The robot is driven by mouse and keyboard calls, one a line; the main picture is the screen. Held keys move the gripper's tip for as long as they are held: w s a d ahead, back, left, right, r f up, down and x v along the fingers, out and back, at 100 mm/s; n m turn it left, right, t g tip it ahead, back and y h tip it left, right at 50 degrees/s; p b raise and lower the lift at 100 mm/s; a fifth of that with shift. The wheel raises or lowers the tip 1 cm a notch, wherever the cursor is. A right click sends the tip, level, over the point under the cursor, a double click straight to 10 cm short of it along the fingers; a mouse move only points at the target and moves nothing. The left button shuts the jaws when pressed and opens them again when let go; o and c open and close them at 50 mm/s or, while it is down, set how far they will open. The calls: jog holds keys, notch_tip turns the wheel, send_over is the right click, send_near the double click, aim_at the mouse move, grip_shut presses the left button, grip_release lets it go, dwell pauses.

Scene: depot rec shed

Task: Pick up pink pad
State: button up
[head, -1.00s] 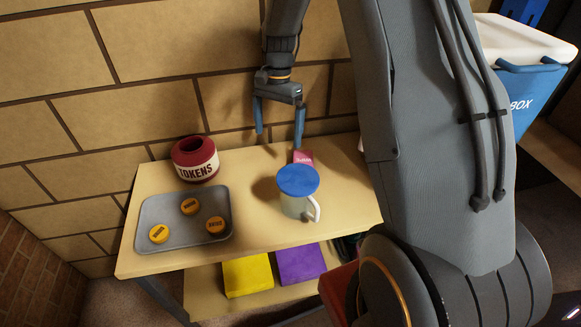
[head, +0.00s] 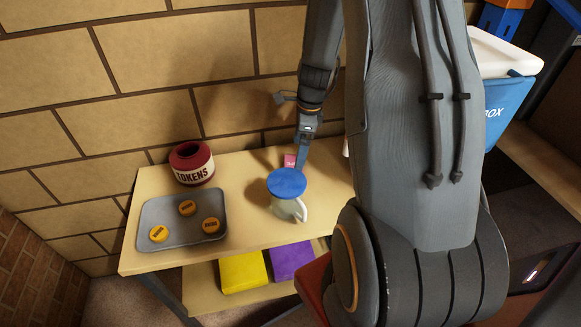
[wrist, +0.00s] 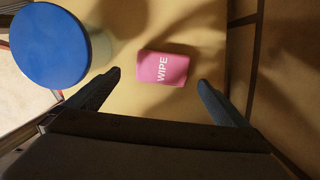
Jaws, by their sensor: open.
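The pink pad (wrist: 163,68), marked WIPE, lies flat on the table top. In the head view the pink pad (head: 290,160) shows only in part behind my gripper and the blue-lidded mug. My gripper (wrist: 158,78) is open and empty above the table, with the pad lying between and a little ahead of its fingertips in the wrist view. In the head view my gripper (head: 301,165) is seen nearly edge-on, close beside the pad.
A mug with a blue lid (head: 287,183) stands close to the pad. A grey tray (head: 160,210) with orange tokens and a red TOKENS jar (head: 192,163) are at the left. Yellow (head: 243,271) and purple (head: 293,259) blocks lie on the lower shelf. A brick wall is behind.

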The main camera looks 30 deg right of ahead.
aim_at(294, 161)
jog(key=shift+w+a+f+p, duration=0.15)
jog(key=shift+w+f+p, duration=0.1)
jog(key=shift+f, duration=0.65)
jog(key=shift+w+a+f+p, duration=0.1)
jog(key=shift+f+p, duration=0.1)
jog(key=shift+f, duration=0.65)
jog(key=shift+w+a+f+p, duration=0.15)
jog(key=shift+w+f+p, duration=0.1)
jog(key=shift+f, duration=0.65)
jog(key=shift+c, duration=0.4)
jog(key=c, duration=1)
